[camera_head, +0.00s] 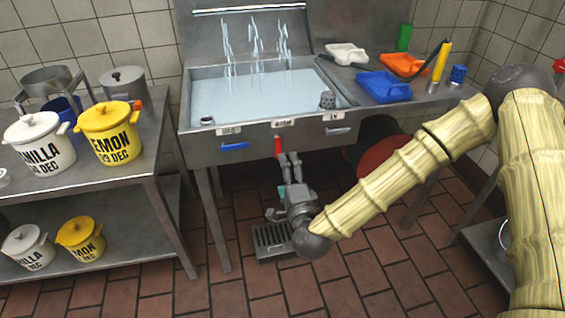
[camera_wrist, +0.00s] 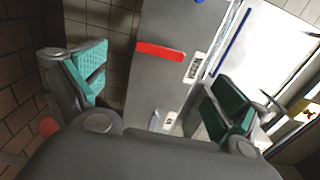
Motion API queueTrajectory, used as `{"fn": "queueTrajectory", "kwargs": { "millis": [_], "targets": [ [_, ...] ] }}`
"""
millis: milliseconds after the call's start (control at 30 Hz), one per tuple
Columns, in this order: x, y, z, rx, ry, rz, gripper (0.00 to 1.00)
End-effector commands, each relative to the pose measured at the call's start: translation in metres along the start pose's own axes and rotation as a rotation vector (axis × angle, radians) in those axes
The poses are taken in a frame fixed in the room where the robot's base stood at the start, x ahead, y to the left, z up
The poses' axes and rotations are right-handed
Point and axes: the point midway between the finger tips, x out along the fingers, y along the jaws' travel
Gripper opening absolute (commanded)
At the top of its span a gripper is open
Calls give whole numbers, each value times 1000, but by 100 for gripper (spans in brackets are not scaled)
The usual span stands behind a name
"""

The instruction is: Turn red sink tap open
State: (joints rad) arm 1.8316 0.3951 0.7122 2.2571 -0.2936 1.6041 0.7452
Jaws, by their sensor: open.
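The red tap handle (camera_head: 278,146) is on the front panel of the metal sink (camera_head: 190,100), under the middle label. It also shows in the wrist view (camera_wrist: 161,51) as a red bar on the grey panel, between my spread fingers in the picture and beyond them. My gripper (camera_head: 289,160) is just below the red handle in the head view. In the wrist view my gripper (camera_wrist: 158,85) has its teal-padded fingers wide apart with nothing between them. Contact with the handle cannot be told from the head view.
A blue handle (camera_head: 235,146) sits left of the red one. Water falls into the filled basin (camera_head: 255,95). A floor drain (camera_head: 272,240) lies below. A shelf (camera_head: 155,130) with labelled pots stands left. A dark red round bin (camera_head: 385,155) is under the sink's right side.

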Motion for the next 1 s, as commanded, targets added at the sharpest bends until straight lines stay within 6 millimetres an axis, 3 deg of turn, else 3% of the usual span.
{"fn": "queueTrajectory", "kwargs": {
  "millis": [233,800,867,1000],
  "targets": [
    [-21,0,-1,0,1,-1,98],
    [-24,2,0,-3,-2,4,98],
    [-27,9,2,-18,-11,21,98],
    [-45,51,9,-115,-72,131,98]
  ]
}}
